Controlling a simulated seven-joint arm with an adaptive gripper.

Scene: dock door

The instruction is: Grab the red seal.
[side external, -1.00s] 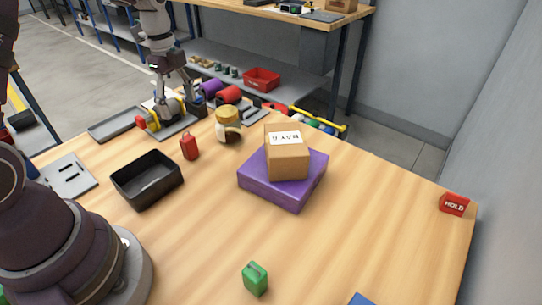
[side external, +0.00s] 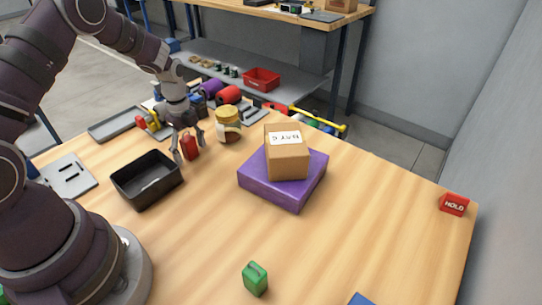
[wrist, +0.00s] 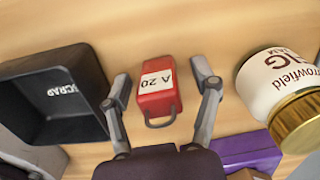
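The red seal (side external: 190,147) stands on the wooden table between the black bin and a jar. In the wrist view the red seal (wrist: 157,90) shows a white label reading "A 20" and a loop handle at its lower end. My gripper (side external: 188,157) is low at the seal, with a finger on either side. In the wrist view my gripper (wrist: 160,83) is open, with visible gaps between both fingers and the seal. Whether the fingertips are level with the seal is hard to tell.
The black bin (side external: 147,197), marked "SCRAP", stands close to the left. A gold-lidded jar (side external: 228,117) stands close to the right. A purple box (side external: 264,189) carries a cardboard box (side external: 287,160). A green item (side external: 255,279) and a red HOLD block (side external: 454,204) stand farther off.

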